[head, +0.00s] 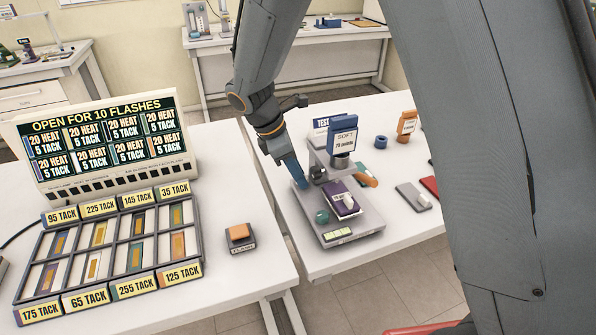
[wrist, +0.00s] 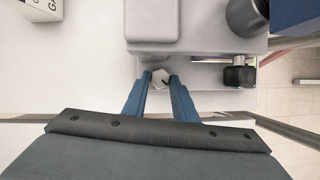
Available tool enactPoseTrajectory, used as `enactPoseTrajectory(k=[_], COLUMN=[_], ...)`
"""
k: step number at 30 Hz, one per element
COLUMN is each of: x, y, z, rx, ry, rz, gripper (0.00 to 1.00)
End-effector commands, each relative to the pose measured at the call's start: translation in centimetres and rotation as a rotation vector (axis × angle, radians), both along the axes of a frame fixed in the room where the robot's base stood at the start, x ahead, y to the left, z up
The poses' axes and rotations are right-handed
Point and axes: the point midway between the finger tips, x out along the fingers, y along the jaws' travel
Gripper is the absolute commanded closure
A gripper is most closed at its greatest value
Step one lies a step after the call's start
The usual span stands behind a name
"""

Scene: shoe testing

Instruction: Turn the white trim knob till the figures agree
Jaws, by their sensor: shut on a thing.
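The white trim knob (wrist: 160,77) shows in the wrist view between the blue fingertips of my gripper (wrist: 159,82), against the side of the grey tester. My gripper is shut on the knob, and a small dark mark shows on its face. In the head view my gripper (head: 300,181) reaches down to the left side of the tester (head: 365,222), and the knob is hidden there.
The tester carries a purple block (head: 343,200), a teal knob (head: 322,217) and an orange handle (head: 366,180). A dark knob (wrist: 240,76) sits right of my fingers. An orange button box (head: 240,236) and a sample tray (head: 152,272) are on the left table.

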Motion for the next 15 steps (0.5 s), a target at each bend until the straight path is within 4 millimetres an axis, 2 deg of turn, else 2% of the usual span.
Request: enactPoseTrajectory(k=[3,4,6,15], x=[0.04,0.04,0.04,0.04], y=[0.0,0.0,0.0,0.03], z=[0.09,0.09,0.08,0.09], rx=[-0.001,-0.001,-0.001,0.0], ry=[-0.001,-0.001,-0.001,-0.001], rz=[-0.001,-0.001,-0.002,-0.002], gripper=[0.97,0.7,0.58,0.56])
